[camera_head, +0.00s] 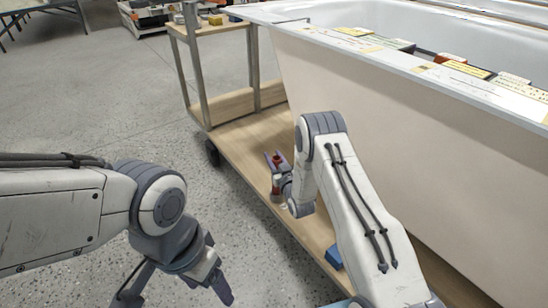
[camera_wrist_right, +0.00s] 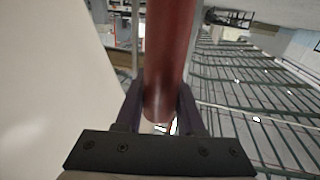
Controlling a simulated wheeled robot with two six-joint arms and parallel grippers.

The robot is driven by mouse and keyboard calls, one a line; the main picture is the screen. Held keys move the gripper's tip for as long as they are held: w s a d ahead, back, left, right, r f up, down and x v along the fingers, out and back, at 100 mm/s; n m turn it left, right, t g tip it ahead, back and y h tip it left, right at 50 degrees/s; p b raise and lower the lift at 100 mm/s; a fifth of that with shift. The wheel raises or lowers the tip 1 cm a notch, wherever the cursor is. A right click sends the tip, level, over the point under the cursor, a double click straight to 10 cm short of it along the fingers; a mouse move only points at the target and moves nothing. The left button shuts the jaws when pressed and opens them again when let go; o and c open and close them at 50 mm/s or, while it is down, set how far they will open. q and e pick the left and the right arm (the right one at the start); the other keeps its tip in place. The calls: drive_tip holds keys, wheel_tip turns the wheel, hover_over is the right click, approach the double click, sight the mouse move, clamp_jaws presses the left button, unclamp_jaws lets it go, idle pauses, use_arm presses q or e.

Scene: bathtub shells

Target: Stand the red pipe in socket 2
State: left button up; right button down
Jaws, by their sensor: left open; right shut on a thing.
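The red pipe (camera_wrist_right: 168,50) is held between the fingers of my right gripper (camera_wrist_right: 160,105) in the right wrist view, with its rounded near end between them. In the head view a short part of the red pipe (camera_head: 277,160) shows between the fingers of my right gripper (camera_head: 276,166), low over the wooden board beside the tub. A reddish and pale piece shows just under the gripper; I cannot tell whether it is pipe or socket. My left gripper (camera_head: 216,268) is open and empty over the floor at lower left. No socket number is readable.
A white bathtub shell (camera_head: 400,120) stands on the wooden board (camera_head: 236,150), with labelled blocks along its rim. A blue block (camera_head: 333,257) lies on the board near my right arm. A shelf cart (camera_head: 215,65) stands behind. The speckled floor at left is clear.

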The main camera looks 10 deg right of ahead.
drive_tip(key=shift+f, duration=0.15)
drive_tip(key=shift+c, duration=2.2)
unclamp_jaws()
drive_tip(key=s+d+p, duration=0.1)
drive_tip(key=s+p, duration=0.3)
drive_tip(key=s, duration=0.6)
drive_tip(key=shift+s+d, duration=0.2)
